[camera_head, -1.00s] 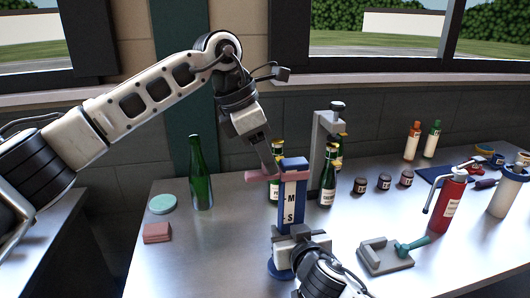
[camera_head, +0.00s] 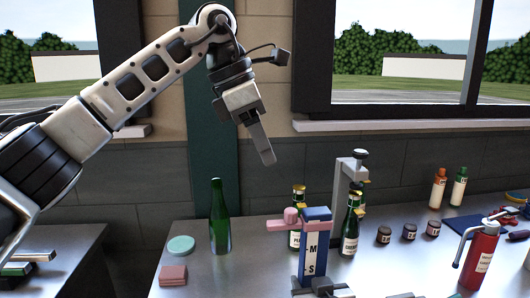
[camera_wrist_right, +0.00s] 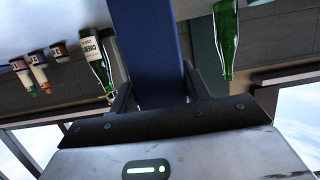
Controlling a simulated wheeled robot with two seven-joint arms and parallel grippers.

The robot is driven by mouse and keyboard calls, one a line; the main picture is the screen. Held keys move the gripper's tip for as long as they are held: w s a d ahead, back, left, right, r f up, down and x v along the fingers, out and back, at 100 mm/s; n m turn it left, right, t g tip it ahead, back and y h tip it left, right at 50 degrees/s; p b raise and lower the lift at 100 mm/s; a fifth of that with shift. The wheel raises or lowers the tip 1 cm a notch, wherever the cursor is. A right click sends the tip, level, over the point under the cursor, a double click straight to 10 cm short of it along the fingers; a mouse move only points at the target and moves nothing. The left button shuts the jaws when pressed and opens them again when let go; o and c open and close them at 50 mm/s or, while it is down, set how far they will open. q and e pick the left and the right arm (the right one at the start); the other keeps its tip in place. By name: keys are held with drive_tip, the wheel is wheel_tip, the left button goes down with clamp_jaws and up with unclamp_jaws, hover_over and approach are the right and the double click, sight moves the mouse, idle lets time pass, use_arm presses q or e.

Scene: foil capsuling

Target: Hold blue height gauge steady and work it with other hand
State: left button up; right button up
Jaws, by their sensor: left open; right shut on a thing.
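The blue height gauge (camera_head: 316,214) stands upright on the bench, with a white face (camera_head: 309,255) lettered M and S. A pink slider arm (camera_head: 285,224) with a knob sticks out left near its top. My left gripper (camera_head: 265,155) is open and empty, in the air above and left of the gauge, apart from it. My right gripper (camera_head: 324,288) is at the gauge's lower part, cut by the bottom edge. In the right wrist view, its fingers (camera_wrist_right: 157,95) are shut on the blue post (camera_wrist_right: 150,45). The gauge's base is out of view.
Green bottles stand behind the gauge, beside a grey stand (camera_head: 346,195). A tall green bottle (camera_head: 219,220), a teal disc (camera_head: 181,245) and pink blocks (camera_head: 173,275) are left. Small jars (camera_head: 408,231) and a red extinguisher-like bottle (camera_head: 480,255) are right.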

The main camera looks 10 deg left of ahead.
drive_tip(key=o, duration=1.4)
drive_tip(key=shift+s, duration=0.15)
